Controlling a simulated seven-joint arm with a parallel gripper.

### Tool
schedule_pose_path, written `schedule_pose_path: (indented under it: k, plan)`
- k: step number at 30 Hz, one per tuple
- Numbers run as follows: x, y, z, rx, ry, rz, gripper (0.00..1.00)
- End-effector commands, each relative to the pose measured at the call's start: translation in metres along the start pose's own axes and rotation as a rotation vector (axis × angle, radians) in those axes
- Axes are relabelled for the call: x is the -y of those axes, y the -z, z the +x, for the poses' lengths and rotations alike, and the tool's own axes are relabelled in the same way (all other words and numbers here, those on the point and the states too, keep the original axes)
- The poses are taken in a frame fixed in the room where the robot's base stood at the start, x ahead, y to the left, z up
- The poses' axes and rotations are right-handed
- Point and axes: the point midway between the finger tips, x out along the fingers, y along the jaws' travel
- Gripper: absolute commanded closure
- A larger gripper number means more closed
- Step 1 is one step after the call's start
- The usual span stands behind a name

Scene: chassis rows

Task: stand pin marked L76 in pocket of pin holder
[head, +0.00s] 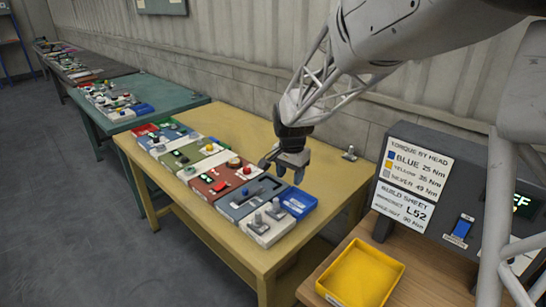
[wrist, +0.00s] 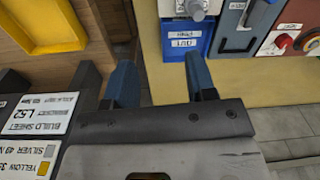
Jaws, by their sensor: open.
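My gripper (head: 282,171) hangs open and empty above the near end of the yellow table. Its two blue fingers, well apart with nothing between them, show in the wrist view (wrist: 160,82). Two grey pins, one on the left (head: 257,218) and one on the right (head: 276,206), stand on a pale block (head: 268,236) at the table's near end; it may be the pin holder. Another small grey upright piece (head: 350,153) stands alone near the table's back right. No L76 mark is legible, so I cannot tell which pin carries it.
A blue bin (head: 298,202) sits beside the pale block; the wrist view shows its label (wrist: 184,43). Rows of coloured panels (head: 210,175) fill the yellow table (head: 240,262). A yellow tray (head: 362,277) and a dark sign console (head: 430,180) stand on the right bench.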

Motion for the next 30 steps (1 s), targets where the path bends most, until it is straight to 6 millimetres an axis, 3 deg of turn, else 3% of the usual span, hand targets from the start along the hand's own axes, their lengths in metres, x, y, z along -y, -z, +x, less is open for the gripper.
schedule_pose_path:
  k: [6,12,30]
  plan:
    - [0.042,0.015,0.038,0.019,-0.020,0.077,0.49]
    - [0.062,0.022,0.056,0.025,-0.029,0.121,0.49]
    - [0.066,0.023,0.061,0.026,-0.030,0.130,0.49]
